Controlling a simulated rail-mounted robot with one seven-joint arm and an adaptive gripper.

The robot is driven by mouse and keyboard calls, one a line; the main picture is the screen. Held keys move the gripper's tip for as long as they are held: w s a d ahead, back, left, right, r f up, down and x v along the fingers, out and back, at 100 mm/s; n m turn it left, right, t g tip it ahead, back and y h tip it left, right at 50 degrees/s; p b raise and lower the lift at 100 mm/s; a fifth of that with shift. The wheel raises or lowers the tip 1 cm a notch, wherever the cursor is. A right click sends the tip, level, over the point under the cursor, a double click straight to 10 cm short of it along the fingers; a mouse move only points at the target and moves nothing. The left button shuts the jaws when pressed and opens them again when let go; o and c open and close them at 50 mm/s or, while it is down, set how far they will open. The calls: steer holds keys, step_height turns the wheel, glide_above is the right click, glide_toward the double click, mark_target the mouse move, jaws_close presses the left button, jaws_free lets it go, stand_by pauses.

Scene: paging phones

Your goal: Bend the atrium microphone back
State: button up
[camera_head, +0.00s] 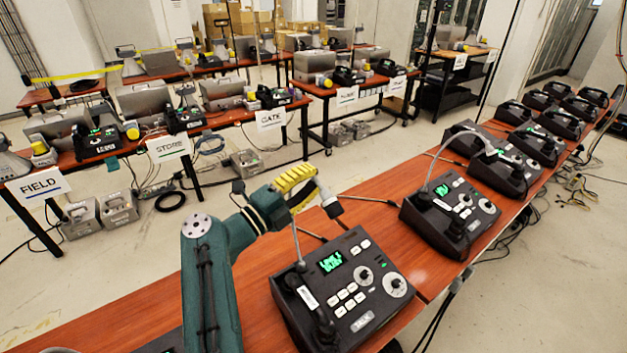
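Several dark desk paging phones with gooseneck microphones stand in a row on the red-brown table. None carries a label I can read as atrium. The nearest phone (345,290) has a lit green display, white keys and two round knobs. Its thin gooseneck (296,232) rises from its back left, and the upper part passes behind or beside my gripper. A pale microphone tip (331,207) hangs just right of it. My gripper (303,180), yellow-striped, is at the upper gooseneck; contact and finger opening are unclear. The second phone (450,215) has a gooseneck arching right to its tip (490,148).
More phones (505,160) continue along the table (395,245) to the upper right. Cables hang off its right edge. Across the aisle, tables bear FIELD (37,187), STORE (168,148) and GATE (270,119) signs. Bare table shows between the first two phones.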

steer(key=shift+o, duration=0.9)
steer(key=shift+d, duration=0.1)
steer(key=v, duration=1.2)
